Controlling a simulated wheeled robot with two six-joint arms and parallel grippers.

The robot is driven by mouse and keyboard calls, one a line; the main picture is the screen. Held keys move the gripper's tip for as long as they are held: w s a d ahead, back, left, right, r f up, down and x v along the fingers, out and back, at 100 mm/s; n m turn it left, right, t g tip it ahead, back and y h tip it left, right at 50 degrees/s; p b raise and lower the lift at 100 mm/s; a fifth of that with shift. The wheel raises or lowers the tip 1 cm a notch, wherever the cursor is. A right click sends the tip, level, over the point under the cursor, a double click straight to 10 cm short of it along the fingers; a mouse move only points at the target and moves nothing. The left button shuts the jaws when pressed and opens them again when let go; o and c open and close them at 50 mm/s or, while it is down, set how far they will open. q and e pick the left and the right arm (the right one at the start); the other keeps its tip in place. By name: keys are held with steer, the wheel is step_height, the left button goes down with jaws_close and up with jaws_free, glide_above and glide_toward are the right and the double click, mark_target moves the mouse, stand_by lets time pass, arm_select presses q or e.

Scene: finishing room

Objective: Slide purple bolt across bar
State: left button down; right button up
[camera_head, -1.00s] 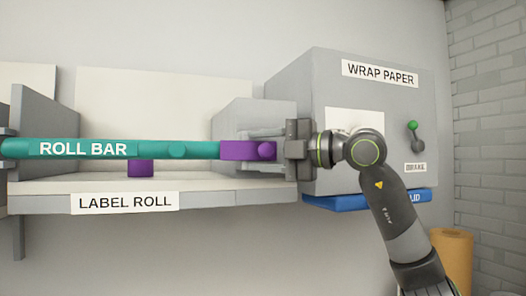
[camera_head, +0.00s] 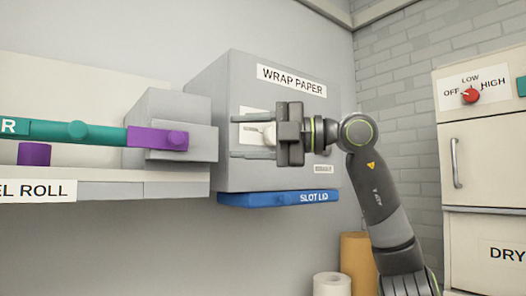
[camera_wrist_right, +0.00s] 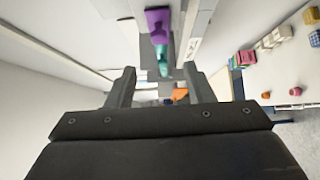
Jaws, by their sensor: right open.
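The purple bolt (camera_head: 158,138) sits at the right end of the teal roll bar (camera_head: 98,133), in front of a grey block. A small round knob shows on the bolt. My right gripper (camera_head: 236,135) is open and to the right of the bolt, apart from it, in front of the wrap paper box. Its fingers point left and nothing is between them that I can see as held. In the right wrist view the bolt (camera_wrist_right: 157,25) and a teal piece (camera_wrist_right: 163,62) lie beyond the open fingertips (camera_wrist_right: 160,75). My left gripper is not in view.
The grey wrap paper box (camera_head: 215,100) is behind my gripper, with a blue slot lid (camera_head: 280,199) below. A cream cabinet (camera_head: 490,150) with a red dial is at right.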

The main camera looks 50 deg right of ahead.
steer(key=v, duration=0.3)
steer(key=shift+s+b, duration=0.1)
steer(key=shift+b, duration=0.2)
stand_by(0.3)
